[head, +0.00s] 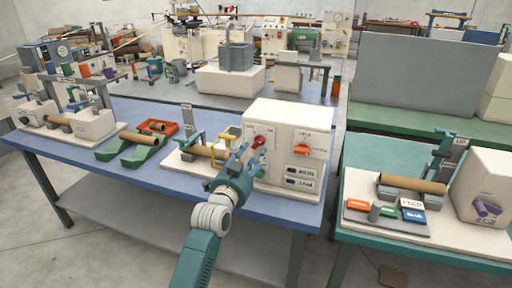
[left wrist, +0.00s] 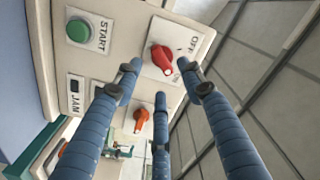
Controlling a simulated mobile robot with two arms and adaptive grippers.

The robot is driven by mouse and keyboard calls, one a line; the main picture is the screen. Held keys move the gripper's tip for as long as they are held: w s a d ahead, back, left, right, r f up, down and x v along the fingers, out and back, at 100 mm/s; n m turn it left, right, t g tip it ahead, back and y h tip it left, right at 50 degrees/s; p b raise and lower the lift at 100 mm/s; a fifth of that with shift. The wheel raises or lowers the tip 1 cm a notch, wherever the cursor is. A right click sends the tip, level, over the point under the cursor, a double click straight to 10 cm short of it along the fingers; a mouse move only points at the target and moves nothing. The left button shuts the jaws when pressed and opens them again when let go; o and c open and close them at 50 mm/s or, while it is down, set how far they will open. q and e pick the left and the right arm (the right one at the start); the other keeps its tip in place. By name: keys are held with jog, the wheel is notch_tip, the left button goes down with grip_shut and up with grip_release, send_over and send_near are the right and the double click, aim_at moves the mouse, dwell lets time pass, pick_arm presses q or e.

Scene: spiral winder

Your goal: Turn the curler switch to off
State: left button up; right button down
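A cream control box (head: 313,127) stands on the blue table. Its front has a red knob (head: 259,141) and an orange knob (head: 302,149). In the left wrist view the red knob (left wrist: 161,58) sits on a white plate with the word OFF, its handle slanting. The orange knob (left wrist: 141,117) and a green START button (left wrist: 78,31) also show there. I cannot read which knob is named curler. My left gripper (head: 243,155) is in front of the box, its blue fingers (left wrist: 158,75) spread around the red knob's position, apparently not touching it. My right gripper is not in view.
Displays (head: 301,170) sit low on the box front. A winder with a cardboard tube (head: 200,150) stands left of the box, near my left fingers. A green stand (head: 134,148) is farther left. A teal table (head: 360,205) stands to the right across a gap.

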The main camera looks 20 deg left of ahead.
aim_at(258, 146)
pick_arm(q)
jog(key=shift+w+d, duration=0.1)
jog(key=shift+w, duration=2.2)
jog(key=shift+c, duration=0.2)
grip_shut()
